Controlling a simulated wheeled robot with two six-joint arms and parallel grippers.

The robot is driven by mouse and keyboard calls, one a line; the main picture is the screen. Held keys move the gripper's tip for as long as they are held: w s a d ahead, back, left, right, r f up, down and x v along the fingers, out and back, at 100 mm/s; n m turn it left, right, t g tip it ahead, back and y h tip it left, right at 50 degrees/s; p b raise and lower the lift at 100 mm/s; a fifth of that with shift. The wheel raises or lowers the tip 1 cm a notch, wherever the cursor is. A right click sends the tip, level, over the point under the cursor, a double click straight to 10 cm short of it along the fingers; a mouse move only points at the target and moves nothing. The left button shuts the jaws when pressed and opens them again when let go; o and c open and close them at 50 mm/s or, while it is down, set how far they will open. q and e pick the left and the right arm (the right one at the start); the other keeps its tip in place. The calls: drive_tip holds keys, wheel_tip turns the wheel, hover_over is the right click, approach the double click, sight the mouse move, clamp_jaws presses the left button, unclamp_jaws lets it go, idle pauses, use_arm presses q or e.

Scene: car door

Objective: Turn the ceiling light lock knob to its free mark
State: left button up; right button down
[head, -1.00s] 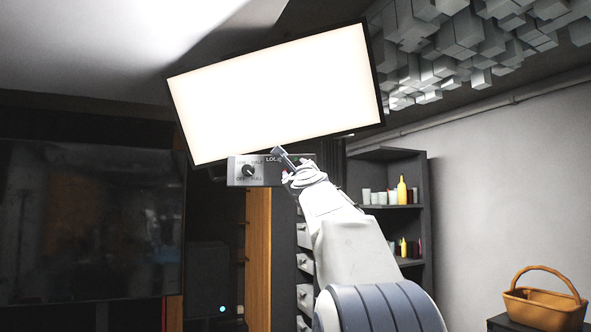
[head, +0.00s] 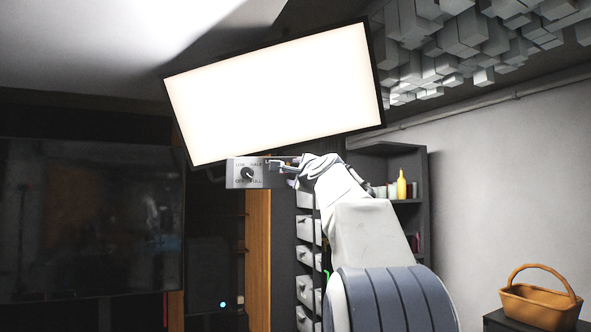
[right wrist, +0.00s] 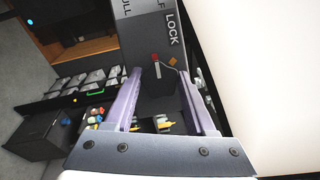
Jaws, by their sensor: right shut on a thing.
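The ceiling light (head: 275,95) is a bright tilted panel with a black frame. A grey control box (head: 236,173) hangs at its lower edge, with a round dial (head: 248,174) on its left part. The box's LOCK end (right wrist: 150,40) shows in the right wrist view. My right gripper (head: 274,164) is at that end, its fingers shut on the dark lock knob (right wrist: 168,80), which is mostly hidden between them. A red line and an orange mark (right wrist: 173,61) show just above the knob; which way it points is unclear. My left gripper is not in view.
The lit panel is close above my right gripper. Behind are a shelf with bottles (head: 401,187), a stack of drawers (head: 305,228) and a dark screen (head: 80,220). A basket (head: 540,300) stands at the lower right.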

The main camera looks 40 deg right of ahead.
drive_tip(key=shift+n, duration=0.3)
drive_tip(key=shift+c, duration=1.1)
unclamp_jaws()
drive_tip(key=b+v, duration=0.5)
drive_tip(key=v, duration=0.5)
drive_tip(key=shift+s, duration=0.25)
drive_tip(key=shift+w+a, duration=0.1)
drive_tip(key=shift+a, duration=0.05)
